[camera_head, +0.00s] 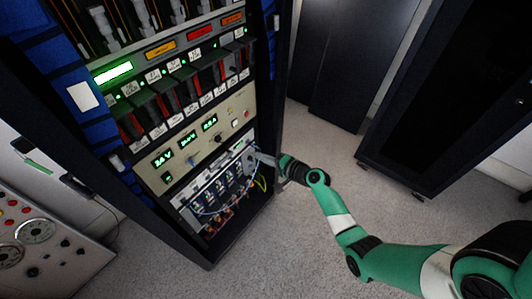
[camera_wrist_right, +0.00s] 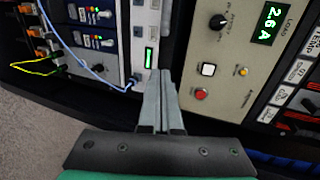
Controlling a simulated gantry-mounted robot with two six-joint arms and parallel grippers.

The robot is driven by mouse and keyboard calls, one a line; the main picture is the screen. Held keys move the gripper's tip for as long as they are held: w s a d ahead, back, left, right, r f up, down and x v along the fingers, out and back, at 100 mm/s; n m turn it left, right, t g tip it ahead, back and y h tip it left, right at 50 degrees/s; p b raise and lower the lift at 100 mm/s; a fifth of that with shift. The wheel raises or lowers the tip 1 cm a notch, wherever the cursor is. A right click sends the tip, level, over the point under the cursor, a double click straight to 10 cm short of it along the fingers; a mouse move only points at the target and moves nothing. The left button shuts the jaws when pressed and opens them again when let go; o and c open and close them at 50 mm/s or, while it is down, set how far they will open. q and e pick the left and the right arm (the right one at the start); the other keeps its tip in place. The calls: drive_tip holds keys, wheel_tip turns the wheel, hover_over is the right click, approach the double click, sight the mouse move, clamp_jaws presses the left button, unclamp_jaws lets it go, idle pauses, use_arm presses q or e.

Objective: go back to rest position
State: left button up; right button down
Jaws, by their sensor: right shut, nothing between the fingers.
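My right arm comes in from the lower right in the head view. Its gripper (camera_head: 262,157) is at the right side of the rack's lower modules. In the right wrist view the gripper (camera_wrist_right: 160,78) is shut and empty, its fingers pointing at a light module (camera_wrist_right: 143,40) with a small green display. A blue cable (camera_wrist_right: 75,50) ends in that module near the fingertips; I cannot tell whether the fingers touch it. My left gripper is not in view.
The equipment rack (camera_head: 160,210) fills the left of the head view. A cream panel (camera_wrist_right: 205,75) with a knob and buttons is beside the fingers. A gauge panel (camera_head: 50,245) stands at lower left, dark cabinets (camera_head: 345,60) at the back. Carpet (camera_head: 290,235) is open around my arm.

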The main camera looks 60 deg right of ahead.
drive_tip(key=shift+s+a+r, duration=0.1)
drive_tip(key=shift+s+a, duration=0.05)
drive_tip(key=shift+s, duration=0.55)
